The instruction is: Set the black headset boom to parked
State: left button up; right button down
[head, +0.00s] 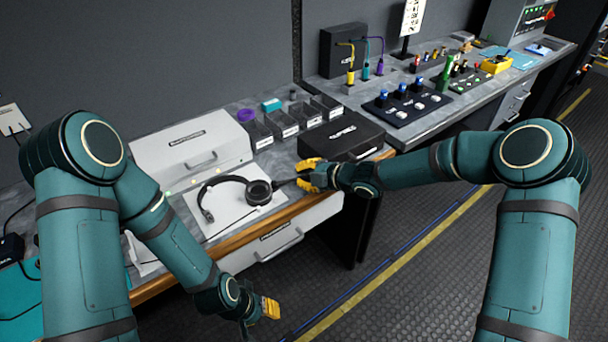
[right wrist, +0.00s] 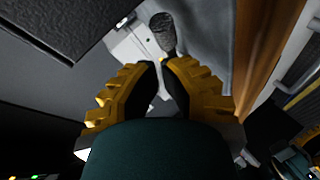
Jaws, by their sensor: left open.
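The black headset (head: 258,192) lies on a white mat (head: 222,222) on the counter, headband toward the left. Its thin dark boom (head: 284,182) points right from the ear cup toward my right gripper. My right gripper (head: 304,176) is just right of the boom's end. My left gripper (head: 268,308) is open and empty, low in front of the counter.
A white case (head: 195,150) stands behind the mat. Several small bins (head: 283,124) and a black box (head: 342,140) stand to its right. A wooden edge and a drawer (head: 280,236) run along the counter's front. The floor in front is clear.

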jog(key=shift+w+a+p, duration=0.2)
jog(key=shift+w, duration=0.35)
jog(key=shift+w+a+p, duration=0.15)
jog(key=shift+w+p, duration=0.05)
jog(key=shift+w, duration=0.45)
jog(key=shift+w+a, duration=0.35)
dwell(2.3)
